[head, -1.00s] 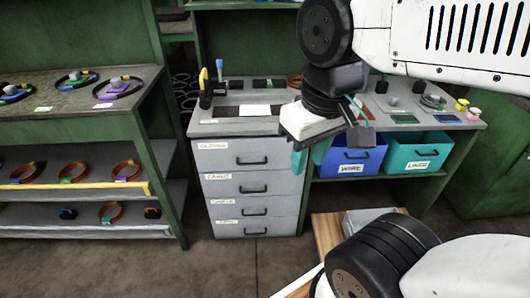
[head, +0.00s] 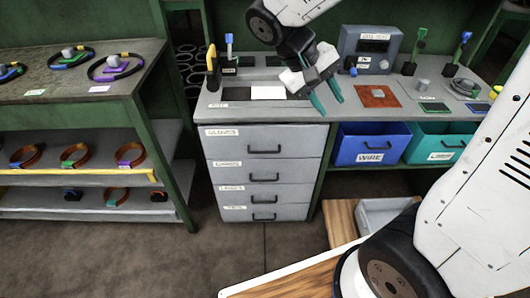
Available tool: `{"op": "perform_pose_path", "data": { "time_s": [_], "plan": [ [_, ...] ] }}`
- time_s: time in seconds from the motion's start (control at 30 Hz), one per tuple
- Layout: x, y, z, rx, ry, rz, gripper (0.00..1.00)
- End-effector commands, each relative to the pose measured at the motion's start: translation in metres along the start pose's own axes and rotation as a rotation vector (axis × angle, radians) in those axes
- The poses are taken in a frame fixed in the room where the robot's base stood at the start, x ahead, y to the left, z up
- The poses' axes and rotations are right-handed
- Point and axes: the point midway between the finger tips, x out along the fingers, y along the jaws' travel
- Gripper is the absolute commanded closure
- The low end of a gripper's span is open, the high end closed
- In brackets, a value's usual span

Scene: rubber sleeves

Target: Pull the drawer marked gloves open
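The grey drawer unit (head: 265,215) stands under the left part of the bench. Its top drawer (head: 230,148) has a label (head: 222,133) that appears to read gloves and a dark handle (head: 264,150). The drawers below it look flush with it, and all seem closed. My gripper (head: 328,107) is open and empty, with two teal fingers pointing down and slightly right. In the picture it is above and to the right of the handle, in front of the bench top, apart from the drawer.
A blue bin (head: 372,148) marked wire and a teal bin (head: 440,145) stand on the shelf right of the drawers. A shelf rack (head: 95,125) with rings stands at left. A wooden board (head: 290,282) is low in front. Floor before the drawers is clear.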

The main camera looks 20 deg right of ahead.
Motion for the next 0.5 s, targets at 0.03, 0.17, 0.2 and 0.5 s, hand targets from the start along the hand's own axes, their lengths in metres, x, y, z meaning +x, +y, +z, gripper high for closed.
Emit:
{"op": "perform_pose_path", "data": {
  "time_s": [0.03, 0.17, 0.2, 0.5],
  "plan": [
    [0.006, -0.009, -0.02, -0.016, -0.014, 0.062, 0.68],
    [0.019, -0.03, -0.067, -0.034, -0.013, 0.221, 0.68],
    [0.024, -0.039, -0.082, -0.04, -0.007, 0.269, 0.68],
    [0.074, -0.128, -0.179, -0.11, 0.122, 0.605, 0.68]
  ]
}}
